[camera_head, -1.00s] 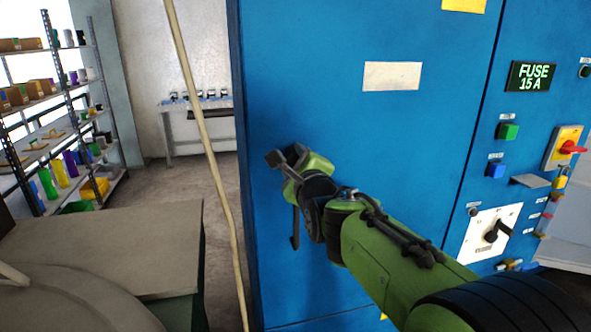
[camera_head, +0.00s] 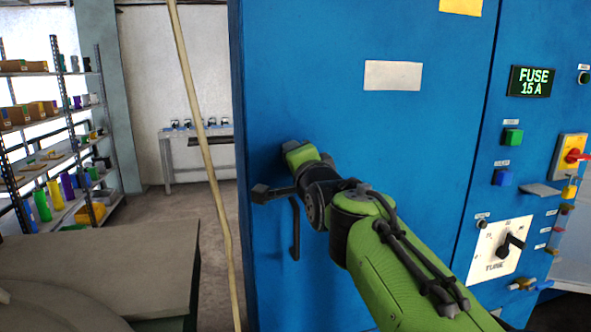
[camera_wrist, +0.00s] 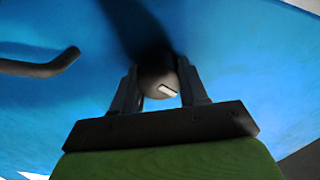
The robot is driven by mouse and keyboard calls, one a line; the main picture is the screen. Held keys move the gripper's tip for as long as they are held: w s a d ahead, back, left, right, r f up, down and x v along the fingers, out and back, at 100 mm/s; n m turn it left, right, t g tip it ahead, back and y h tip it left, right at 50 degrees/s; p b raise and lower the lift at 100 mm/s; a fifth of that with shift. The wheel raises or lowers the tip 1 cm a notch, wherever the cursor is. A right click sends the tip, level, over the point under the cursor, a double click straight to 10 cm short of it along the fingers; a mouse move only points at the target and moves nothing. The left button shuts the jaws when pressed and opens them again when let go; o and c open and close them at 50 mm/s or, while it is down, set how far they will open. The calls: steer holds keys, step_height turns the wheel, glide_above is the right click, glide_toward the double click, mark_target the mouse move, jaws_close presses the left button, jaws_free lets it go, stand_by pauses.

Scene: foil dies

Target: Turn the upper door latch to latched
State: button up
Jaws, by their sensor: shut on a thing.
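The upper door latch is a dark round knob (camera_wrist: 155,80) on the blue cabinet door, with a short white mark on its face. In the wrist view it sits between the two dark fingers of my gripper (camera_wrist: 158,88), which are shut on it. In the head view my gripper (camera_head: 289,147) is up against the door (camera_head: 350,120) near its left edge, and the latch is hidden there. The white mark is near the lower right of the knob's face. I cannot tell which latch position this is.
A dark bent door handle (camera_head: 296,228) hangs just below my gripper and shows at left in the wrist view (camera_wrist: 40,66). A pale upright pole (camera_head: 207,150) stands left of the cabinet. A table (camera_head: 110,265) is at lower left. A control panel with a rotary switch (camera_head: 512,243) is at right.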

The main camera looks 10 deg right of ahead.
steer(key=n+b, duration=0.1)
steer(key=n, duration=0.2)
steer(key=shift+d, duration=0.1)
steer(key=shift+n+b, duration=0.35)
steer(key=shift+n, duration=0.45)
steer(key=shift+r, duration=0.2)
steer(key=o, duration=1.1)
steer(key=shift+c, duration=0.2)
steer(key=shift+f, duration=0.1)
steer(key=shift+s, duration=0.35)
steer(key=s+b, duration=0.2)
steer(key=s, duration=1.3)
